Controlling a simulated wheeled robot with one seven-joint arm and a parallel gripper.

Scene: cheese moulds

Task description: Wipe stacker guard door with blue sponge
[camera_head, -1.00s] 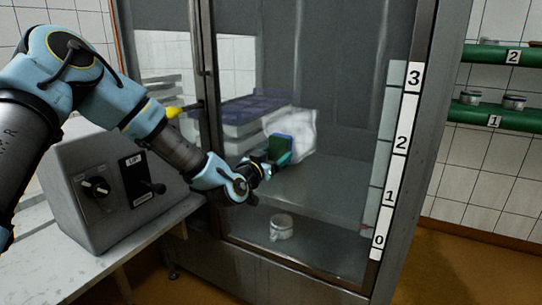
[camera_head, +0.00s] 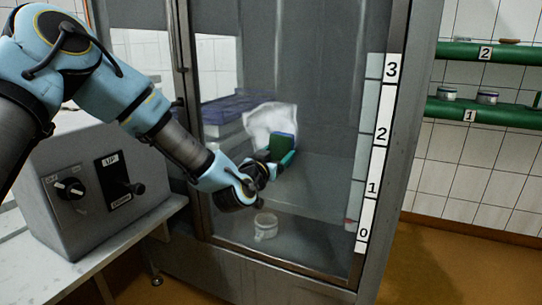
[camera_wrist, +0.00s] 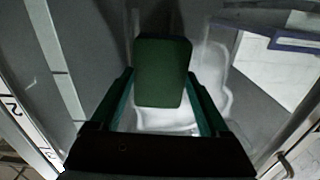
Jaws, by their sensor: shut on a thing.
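The guard door (camera_head: 320,120) is a tall clear pane in a grey metal frame. A whitish cloudy patch (camera_head: 268,118) shows on it, with uneven edges. My gripper (camera_head: 284,160) is shut on the sponge (camera_head: 282,146), at the lower right edge of this patch. The sponge looks green with a blue side in the head view. In the wrist view the sponge (camera_wrist: 162,70) is a dark green block between the green fingers of my gripper (camera_wrist: 160,100), and the pale patch (camera_wrist: 212,85) shows around and beyond it. I cannot tell whether the sponge touches the pane.
A grey control box (camera_head: 95,185) with a knob and lever stands on a bench at left. A white cup (camera_head: 265,226) and stacked blue-topped moulds (camera_head: 228,108) show behind the pane. A numbered scale (camera_head: 378,150) runs up the right frame. Green shelves (camera_head: 490,112) hang at right.

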